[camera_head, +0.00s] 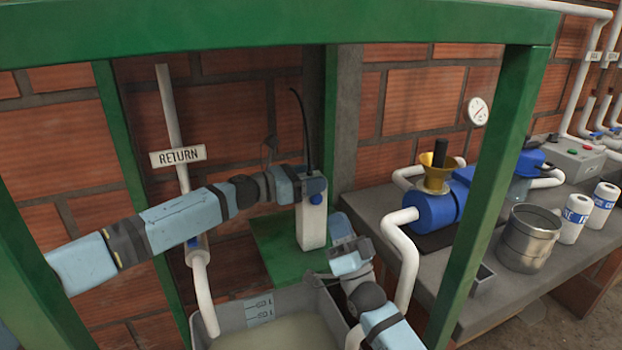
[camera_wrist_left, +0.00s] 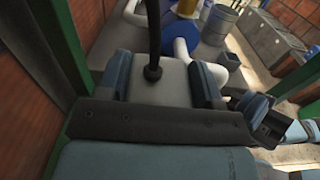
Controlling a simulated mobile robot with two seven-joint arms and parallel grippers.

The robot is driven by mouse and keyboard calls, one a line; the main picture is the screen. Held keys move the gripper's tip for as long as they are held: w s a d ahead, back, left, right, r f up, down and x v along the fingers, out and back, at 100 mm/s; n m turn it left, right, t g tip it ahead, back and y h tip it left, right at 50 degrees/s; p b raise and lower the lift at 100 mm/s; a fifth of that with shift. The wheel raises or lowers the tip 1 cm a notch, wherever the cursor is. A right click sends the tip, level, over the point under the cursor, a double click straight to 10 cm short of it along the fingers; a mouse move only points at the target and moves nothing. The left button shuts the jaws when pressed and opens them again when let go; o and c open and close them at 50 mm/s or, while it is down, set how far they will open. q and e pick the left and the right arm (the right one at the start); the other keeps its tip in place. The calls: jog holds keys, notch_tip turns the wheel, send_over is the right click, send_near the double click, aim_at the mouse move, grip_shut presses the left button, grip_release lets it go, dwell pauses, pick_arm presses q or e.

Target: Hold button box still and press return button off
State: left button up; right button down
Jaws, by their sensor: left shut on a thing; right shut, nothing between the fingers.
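The button box (camera_head: 312,226) is a pale upright box with a black cable leaving its top, in front of the brick wall. My left gripper (camera_head: 299,186) is shut on its upper part from the left. In the left wrist view the box (camera_wrist_left: 158,82) sits between the two blue-grey fingers of my left gripper (camera_wrist_left: 161,86). My right gripper (camera_head: 341,229) is shut and empty, close by the box's right side; I cannot tell whether it touches. It also shows at the right of the left wrist view (camera_wrist_left: 262,112).
A green frame (camera_head: 270,32) crosses the top, with posts on both sides. A grey tank (camera_head: 235,318) stands below the box. A RETURN-labelled pipe (camera_head: 172,120) runs down at left. A bench (camera_head: 455,290) at right holds a blue pump (camera_head: 432,210) and a metal pot (camera_head: 527,240).

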pick_arm(q)
jog(key=o, duration=1.2)
jog(key=shift+a, duration=0.1)
